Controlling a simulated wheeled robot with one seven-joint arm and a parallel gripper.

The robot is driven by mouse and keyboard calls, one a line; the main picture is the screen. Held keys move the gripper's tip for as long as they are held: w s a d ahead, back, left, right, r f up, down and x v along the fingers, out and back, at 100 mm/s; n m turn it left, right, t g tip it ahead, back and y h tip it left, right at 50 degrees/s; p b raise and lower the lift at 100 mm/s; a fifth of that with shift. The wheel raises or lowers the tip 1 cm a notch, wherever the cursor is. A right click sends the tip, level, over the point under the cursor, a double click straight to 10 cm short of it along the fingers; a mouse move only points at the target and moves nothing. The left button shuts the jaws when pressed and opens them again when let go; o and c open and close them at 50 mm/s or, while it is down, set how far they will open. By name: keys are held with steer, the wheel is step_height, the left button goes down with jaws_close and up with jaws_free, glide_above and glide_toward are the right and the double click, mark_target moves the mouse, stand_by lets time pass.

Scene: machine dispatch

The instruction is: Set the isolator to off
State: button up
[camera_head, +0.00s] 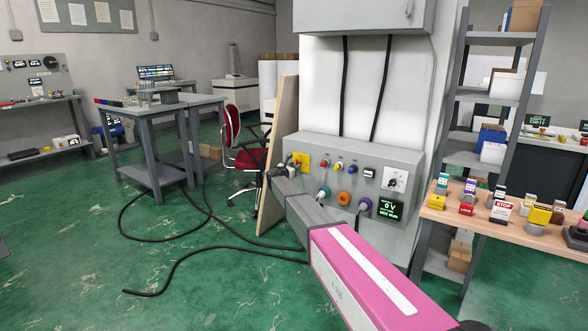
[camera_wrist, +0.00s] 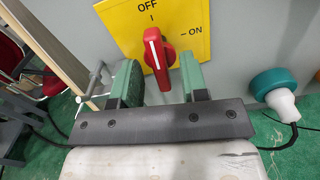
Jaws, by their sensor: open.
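The isolator is a red rotary handle (camera_wrist: 155,50) on a yellow plate (camera_wrist: 187,48), with OFF printed at the top and ON at the right. The handle stands close to upright, its white line pointing up towards the OFF mark with a slight lean. In the head view the yellow plate (camera_head: 305,160) is at the upper left of the grey control panel (camera_head: 340,152), partly hidden by my gripper (camera_head: 285,167). My gripper (camera_wrist: 160,72) is open, with one green finger on each side of the handle. I cannot tell whether either finger touches it.
A teal round connector (camera_wrist: 272,84) sits right of my gripper. The panel also has small buttons, an orange knob (camera_head: 343,198) and a dark display (camera_head: 390,209) reading 0 V. A tan board (camera_head: 277,150) and red chair (camera_head: 240,140) stand left; cables (camera_head: 215,248) lie on the floor.

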steer(key=v, duration=1)
steer(key=shift+s+a, duration=0.25)
steer(key=shift+s, duration=0.05)
steer(key=s+d+f+m+g+y, duration=0.1)
steer(key=s+d+f+m+g, duration=0.5)
steer(key=s+d, duration=0.55)
steer(key=s+d+f+m+g+y, duration=0.1)
steer(key=s+d+f+m+g, duration=0.2)
steer(key=s+d+f+m, duration=0.6)
steer(key=s+d+m+g+y, duration=0.1)
steer(key=s+m, duration=0.3)
steer(key=s, duration=0.6)
steer(key=s+d+f+m+g+y, duration=0.1)
steer(key=s+d+m+g+y, duration=0.1)
steer(key=s, duration=0.9)
steer(key=s+d+f+m+g+y, duration=0.1)
steer(key=s+m+y, duration=0.4)
steer(key=s, duration=0.6)
steer(key=shift+d+m+g, duration=0.5)
steer(key=shift+m+g, duration=0.4)
steer(key=shift+g, duration=0.1)
